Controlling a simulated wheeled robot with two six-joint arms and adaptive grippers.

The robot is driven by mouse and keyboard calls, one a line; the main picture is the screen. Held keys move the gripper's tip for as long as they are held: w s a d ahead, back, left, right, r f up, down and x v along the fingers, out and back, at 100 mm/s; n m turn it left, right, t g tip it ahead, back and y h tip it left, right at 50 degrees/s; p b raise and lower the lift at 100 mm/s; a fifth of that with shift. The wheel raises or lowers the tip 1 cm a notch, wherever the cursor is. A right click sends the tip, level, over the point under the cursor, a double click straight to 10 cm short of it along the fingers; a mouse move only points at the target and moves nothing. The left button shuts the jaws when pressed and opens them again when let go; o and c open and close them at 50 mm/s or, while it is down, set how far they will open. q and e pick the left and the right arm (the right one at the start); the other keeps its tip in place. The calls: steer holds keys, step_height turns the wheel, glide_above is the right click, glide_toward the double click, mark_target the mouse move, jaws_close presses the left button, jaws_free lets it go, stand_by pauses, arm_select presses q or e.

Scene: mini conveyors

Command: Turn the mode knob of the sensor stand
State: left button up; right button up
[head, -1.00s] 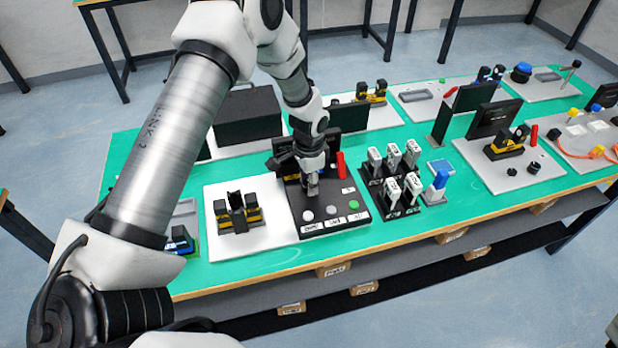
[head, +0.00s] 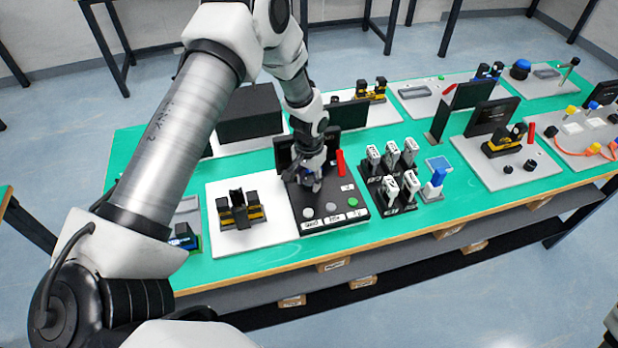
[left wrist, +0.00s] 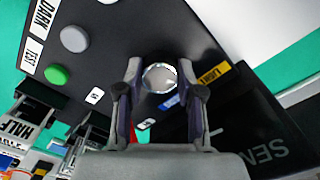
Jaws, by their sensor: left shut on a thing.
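The mode knob (left wrist: 160,78) is a round, silvery cap beside a yellow LIGHT label. My left gripper (left wrist: 160,72) has one finger on each side of the knob and is shut on it; it also shows over the panel in the head view (head: 312,184). The knob is hidden by the gripper in the head view.
The panel carries a grey button (left wrist: 74,38) and a green button (left wrist: 57,75). A red upright piece (head: 341,163) stands close to the gripper. A black-and-yellow fixture (head: 241,211) is at left. A rack of grey modules (head: 391,182) is at right.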

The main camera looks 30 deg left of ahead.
mark_target(309, 181)
arm_select(q)
steer(key=shift+s+f, duration=0.2)
steer(key=shift+s, duration=0.05)
steer(key=o, duration=1.2)
steer(key=shift+c, duration=0.2)
steer(key=shift+w, duration=0.15)
steer(key=shift+r, duration=0.1)
steer(key=shift+r, duration=0.2)
step_height(309, 181, up, 12)
steer(key=shift+f, duration=0.25)
